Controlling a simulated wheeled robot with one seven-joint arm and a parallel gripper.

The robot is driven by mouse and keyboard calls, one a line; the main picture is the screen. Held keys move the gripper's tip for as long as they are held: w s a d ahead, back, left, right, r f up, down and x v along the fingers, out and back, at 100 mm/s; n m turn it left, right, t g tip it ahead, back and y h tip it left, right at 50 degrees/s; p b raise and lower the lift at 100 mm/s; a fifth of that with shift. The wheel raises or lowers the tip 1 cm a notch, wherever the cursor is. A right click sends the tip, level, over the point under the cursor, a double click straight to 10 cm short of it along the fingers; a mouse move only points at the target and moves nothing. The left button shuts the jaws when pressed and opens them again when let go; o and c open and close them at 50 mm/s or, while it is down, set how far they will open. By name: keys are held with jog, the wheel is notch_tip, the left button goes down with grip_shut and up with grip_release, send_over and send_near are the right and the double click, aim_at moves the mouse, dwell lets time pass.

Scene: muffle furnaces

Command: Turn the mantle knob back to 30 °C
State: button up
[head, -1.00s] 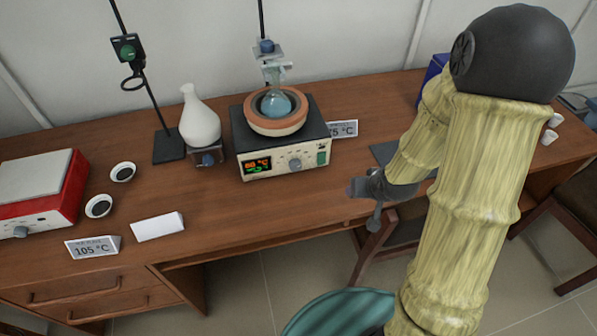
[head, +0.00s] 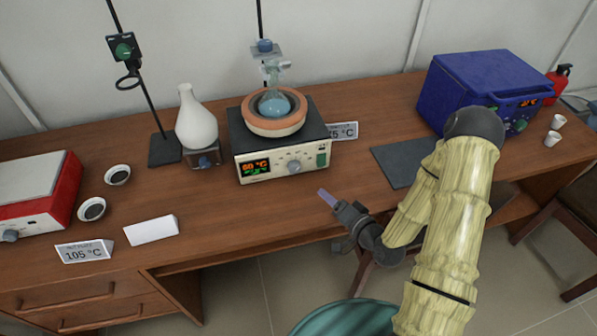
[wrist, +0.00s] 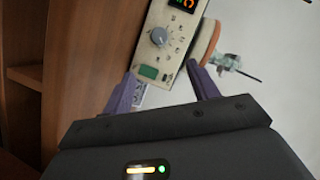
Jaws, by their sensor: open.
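The heating mantle (head: 282,172) stands on the bench with an orange-brown ring around a round flask of blue liquid (head: 274,104). Its front panel has a display that appears to read 60 °C, a grey mantle knob (head: 294,166) and a green switch. In the wrist view the knob (wrist: 159,37) lies ahead, between and beyond the fingers, with the panel turned on its side. My gripper (head: 327,197) is in front of the bench edge, to the lower right of the knob and apart from it. In the wrist view its two purple fingers (wrist: 165,92) are spread and empty.
A blue furnace (head: 480,85) and grey mat (head: 392,165) are at right; a red-and-white hotplate is far left. Bench before the mantle is clear.

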aim_at(297, 170)
jog(key=p+x, duration=0.2)
jog(key=x, duration=1.5)
jog(key=shift+w+a+f, duration=0.1)
jog(key=shift+w+f, duration=0.05)
jog(key=shift+w, duration=0.1)
jog(key=c, duration=0.9)
jog(key=shift+c, duration=0.4)
